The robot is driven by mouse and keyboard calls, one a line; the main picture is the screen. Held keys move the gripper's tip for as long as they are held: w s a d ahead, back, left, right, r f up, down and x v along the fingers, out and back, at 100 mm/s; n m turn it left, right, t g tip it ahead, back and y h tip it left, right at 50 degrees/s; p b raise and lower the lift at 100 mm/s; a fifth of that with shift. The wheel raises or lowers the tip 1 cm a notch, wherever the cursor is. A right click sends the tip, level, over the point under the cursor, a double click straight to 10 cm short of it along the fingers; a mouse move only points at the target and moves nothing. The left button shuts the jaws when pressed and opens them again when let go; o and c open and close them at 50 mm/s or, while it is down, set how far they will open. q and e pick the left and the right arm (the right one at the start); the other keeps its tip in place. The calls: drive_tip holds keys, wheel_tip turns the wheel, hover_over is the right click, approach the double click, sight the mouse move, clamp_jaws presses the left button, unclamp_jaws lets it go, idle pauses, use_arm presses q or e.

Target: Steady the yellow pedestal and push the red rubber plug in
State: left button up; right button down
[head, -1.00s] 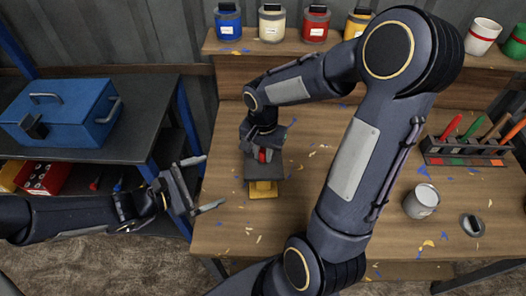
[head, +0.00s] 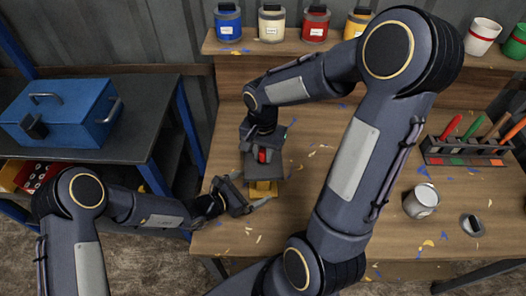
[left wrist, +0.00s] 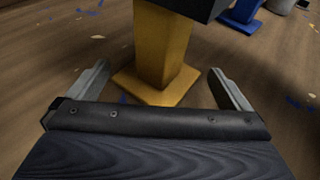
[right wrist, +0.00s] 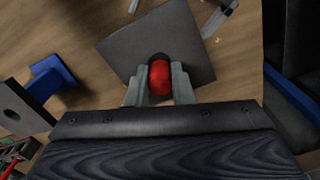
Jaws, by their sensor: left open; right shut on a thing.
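The yellow pedestal (head: 263,189) stands on the workbench under a dark square plate; its column and flared foot (left wrist: 162,60) fill the middle of the left wrist view. My left gripper (head: 254,192) is open, with its fingers (left wrist: 155,85) on either side of the pedestal's foot, apart from it. My right gripper (right wrist: 160,82) is above the plate (right wrist: 150,45), shut on the red rubber plug (right wrist: 160,76). The plug also shows in the head view (head: 264,156). Whether the plug's lower end sits in the plate is hidden.
A blue part (right wrist: 48,82) stands on the bench near the pedestal. A tool rack (head: 465,151) and a grey can (head: 420,201) are at the right. Paint jars line the back shelf. A blue toolbox (head: 62,113) sits on the side shelf at left.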

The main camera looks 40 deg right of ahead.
sight(260, 183)
use_arm(q)
drive_tip(key=shift+x, duration=1.85)
drive_tip(key=c, duration=1.3)
drive_tip(key=shift+o, duration=0.2)
